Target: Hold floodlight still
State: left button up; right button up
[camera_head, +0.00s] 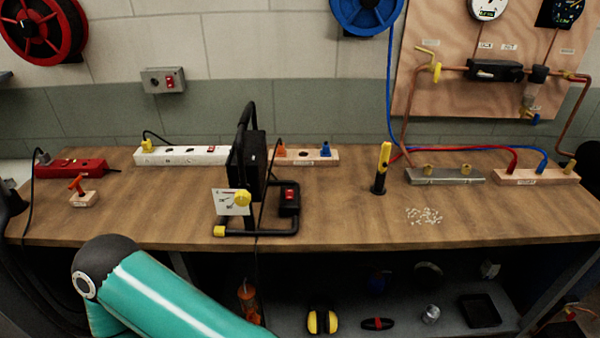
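The floodlight (246,168) is a black lamp with a tall handle on a black tubular stand. It stands upright on the wooden bench, left of the middle, turned mostly side-on. A white dial card (230,201) with a yellow knob is at its lower front, and a small box with a red switch (289,195) is beside it at the stand. One of my arms, teal with a dark joint, crosses the lower left in front of the bench. Neither of my grippers can be made out, and nothing is seen gripping the floodlight.
The wooden bench (330,215) has clear room right of the floodlight. A white power strip (185,155) and a wooden socket block (308,157) are behind it. A yellow-black tool (382,167) stands upright to the right. White bits (424,215) lie near the front edge.

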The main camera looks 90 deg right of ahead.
aim_at(242, 198)
jog(key=k, duration=1.95)
jog(key=z, duration=1)
jog(key=i, duration=0.95)
jog(key=z, duration=0.15)
